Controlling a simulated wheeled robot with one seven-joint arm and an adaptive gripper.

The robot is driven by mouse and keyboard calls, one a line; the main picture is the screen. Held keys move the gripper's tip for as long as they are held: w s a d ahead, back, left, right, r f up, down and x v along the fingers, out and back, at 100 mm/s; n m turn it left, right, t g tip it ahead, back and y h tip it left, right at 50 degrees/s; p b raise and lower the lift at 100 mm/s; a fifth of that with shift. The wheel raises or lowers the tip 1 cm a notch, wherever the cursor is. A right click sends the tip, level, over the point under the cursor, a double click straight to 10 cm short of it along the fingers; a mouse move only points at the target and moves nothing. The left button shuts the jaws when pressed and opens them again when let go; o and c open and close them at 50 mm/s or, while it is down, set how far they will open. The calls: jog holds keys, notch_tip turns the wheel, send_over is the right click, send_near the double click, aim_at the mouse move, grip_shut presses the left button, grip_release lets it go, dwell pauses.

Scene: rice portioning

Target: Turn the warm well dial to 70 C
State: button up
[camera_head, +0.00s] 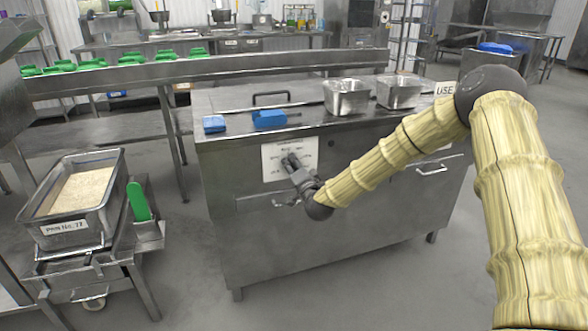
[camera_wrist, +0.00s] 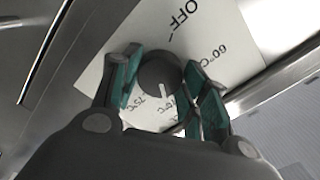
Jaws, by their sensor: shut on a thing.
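The warm well dial (camera_wrist: 158,72) is a round dark knob on a white label plate (camera_wrist: 112,30) in the wrist view. My gripper (camera_wrist: 160,66) is shut on the dial, with one teal-padded finger on each side of it. A white mark on the knob points down in the wrist view, toward the lower printed labels. "OFF" and "60°C" read at the upper right; the lower labels are partly hidden by a finger and hard to read. In the head view, my gripper (camera_head: 293,163) is at the white plate (camera_head: 305,150) on the steel cabinet front (camera_head: 330,215) and hides the dial.
A drawer handle (camera_head: 432,169) sits on the cabinet front at right. Two steel pans (camera_head: 346,97) and blue items (camera_head: 269,119) are on the cabinet top. A cart with a rice pan (camera_head: 52,232) and a green-handled tool (camera_head: 138,201) stands left. Floor in front is clear.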

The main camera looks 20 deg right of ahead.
dwell(0.3)
jog(key=o, duration=1.1)
jog(key=shift+f, duration=0.1)
jog(key=shift+c, duration=0.2)
jog(key=shift+s, duration=0.1)
jog(key=s, duration=1.1)
jog(key=shift+s+d, duration=0.15)
jog(key=shift+s, duration=0.25)
